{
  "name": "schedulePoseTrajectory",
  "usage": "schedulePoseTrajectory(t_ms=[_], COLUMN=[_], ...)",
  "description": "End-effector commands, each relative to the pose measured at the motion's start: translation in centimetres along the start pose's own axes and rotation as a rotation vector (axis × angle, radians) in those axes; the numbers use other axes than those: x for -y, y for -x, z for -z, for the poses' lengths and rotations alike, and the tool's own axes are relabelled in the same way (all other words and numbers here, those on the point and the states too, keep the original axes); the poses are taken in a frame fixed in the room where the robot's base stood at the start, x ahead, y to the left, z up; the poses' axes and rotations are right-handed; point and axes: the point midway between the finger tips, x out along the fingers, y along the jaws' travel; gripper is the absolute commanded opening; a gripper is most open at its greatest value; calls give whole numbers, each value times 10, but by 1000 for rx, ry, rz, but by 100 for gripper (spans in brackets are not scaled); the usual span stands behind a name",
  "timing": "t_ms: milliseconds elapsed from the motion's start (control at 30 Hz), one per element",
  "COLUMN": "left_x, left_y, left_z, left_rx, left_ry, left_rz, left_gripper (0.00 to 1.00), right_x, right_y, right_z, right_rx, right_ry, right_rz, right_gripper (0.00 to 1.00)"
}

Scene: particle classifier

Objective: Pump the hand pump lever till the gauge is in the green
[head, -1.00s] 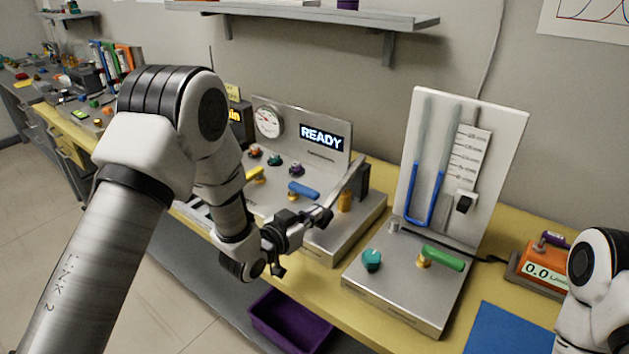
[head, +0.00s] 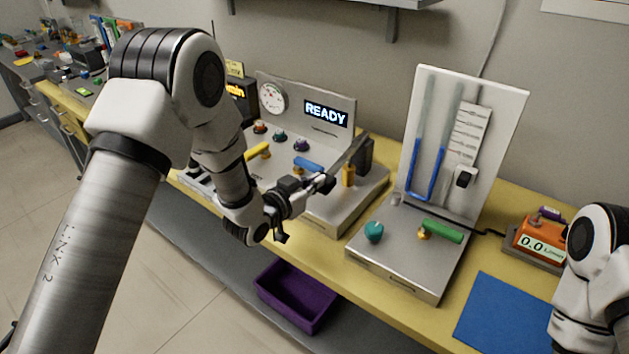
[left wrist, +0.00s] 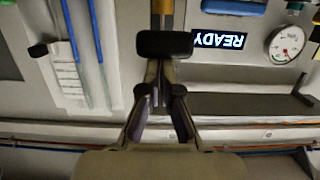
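The pump unit (head: 322,212) is a grey metal box with an upright panel. The panel carries a round gauge (head: 272,97), also seen upside down in the left wrist view (left wrist: 287,45), and a READY display (head: 326,114). The needle is too small to read against any green zone. A grey lever bar (head: 350,156) slopes at the unit's right side. My right gripper is out of view.
Yellow (head: 258,151) and blue (head: 307,163) handles sit on the unit. A U-tube stand (head: 405,257) with a green handle (head: 443,230) stands to the right. Farther right are an orange meter (head: 538,240) and a blue mat (head: 505,315). A purple bin (head: 297,297) sits below.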

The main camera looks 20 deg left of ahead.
Motion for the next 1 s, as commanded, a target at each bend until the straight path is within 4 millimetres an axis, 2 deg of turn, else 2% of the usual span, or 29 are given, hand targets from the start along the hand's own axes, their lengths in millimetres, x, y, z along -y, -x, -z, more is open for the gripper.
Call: schedulePoseTrajectory(t_ms=[33,200,400,567,1000], left_x=[1,1,1,1,1], left_y=[14,55,87,95,95], left_z=[-10,-21,-28,-28,-27], left_rx=[7,1,-3,-6,-7], left_ry=[7,8,4,2,1], left_rz=[3,4,3,3,3], left_gripper=[0,0,0,0,0], right_x=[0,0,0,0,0], right_y=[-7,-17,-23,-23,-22], right_z=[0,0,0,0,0], right_rx=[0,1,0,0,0], right_ry=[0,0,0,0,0], right_rz=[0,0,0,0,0], right_gripper=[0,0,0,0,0])
